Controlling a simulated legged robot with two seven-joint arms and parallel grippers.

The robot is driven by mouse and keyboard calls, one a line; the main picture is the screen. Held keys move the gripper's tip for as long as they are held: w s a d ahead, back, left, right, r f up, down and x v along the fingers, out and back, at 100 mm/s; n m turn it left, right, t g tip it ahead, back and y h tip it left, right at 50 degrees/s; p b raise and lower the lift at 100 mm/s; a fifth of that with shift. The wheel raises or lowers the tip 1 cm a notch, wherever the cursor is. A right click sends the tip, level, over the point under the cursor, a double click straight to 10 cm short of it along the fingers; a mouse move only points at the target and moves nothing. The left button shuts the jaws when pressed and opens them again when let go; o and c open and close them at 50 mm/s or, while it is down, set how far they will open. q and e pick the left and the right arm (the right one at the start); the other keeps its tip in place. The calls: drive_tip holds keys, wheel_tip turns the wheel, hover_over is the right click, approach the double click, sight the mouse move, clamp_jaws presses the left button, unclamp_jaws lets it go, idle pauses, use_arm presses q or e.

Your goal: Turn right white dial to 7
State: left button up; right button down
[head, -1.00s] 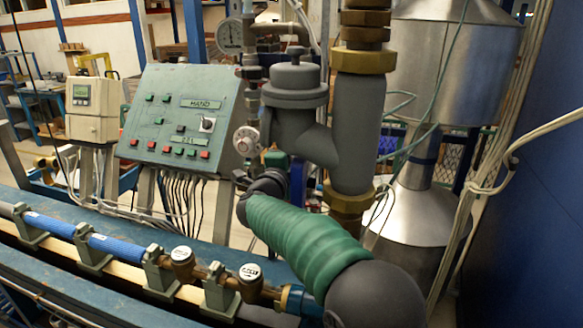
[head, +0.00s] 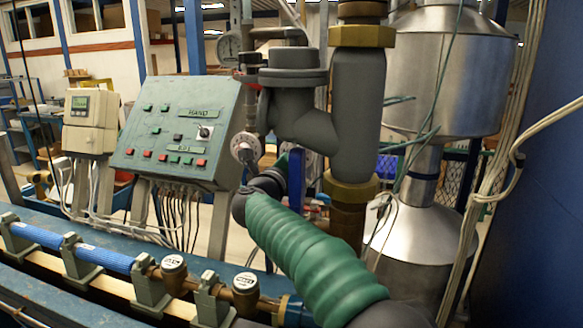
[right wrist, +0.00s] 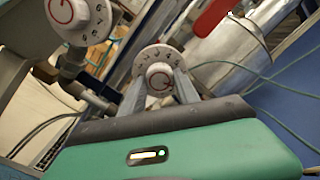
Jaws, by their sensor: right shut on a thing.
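The right white dial (right wrist: 152,58) is in the middle of the right wrist view, with small dark figures on its rim and a red ring on its knob. My right gripper (right wrist: 159,78) has its two grey fingers on either side of this knob, shut on it. The figures are too small to read surely. Another white dial (right wrist: 80,18) with a red ring is at the upper left. In the head view one white dial (head: 246,147) shows on the pipe left of the valve; the right gripper's fingertips are hidden there. My left gripper is not in view.
A green control panel (head: 178,132) and a white meter box (head: 90,122) stand at the left. A large grey pipe (head: 355,110) and a metal tank (head: 450,70) stand close at the right. A blue pipe (head: 95,257) with brass meters runs along the front.

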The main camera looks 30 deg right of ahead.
drive_tip(key=shift+w+f+m, duration=0.1)
drive_tip(key=shift+f+m, duration=0.2)
drive_tip(key=shift+f, duration=0.15)
drive_tip(key=c, duration=1)
unclamp_jaws()
drive_tip(key=shift+r, duration=0.1)
drive_tip(key=shift+c, duration=0.2)
drive_tip(key=shift+o, duration=0.7)
drive_tip(key=shift+r, duration=0.1)
drive_tip(key=b+v, duration=0.1)
drive_tip(key=v, duration=1.5)
drive_tip(key=shift+a+b, duration=0.3)
drive_tip(key=shift+a, duration=0.1)
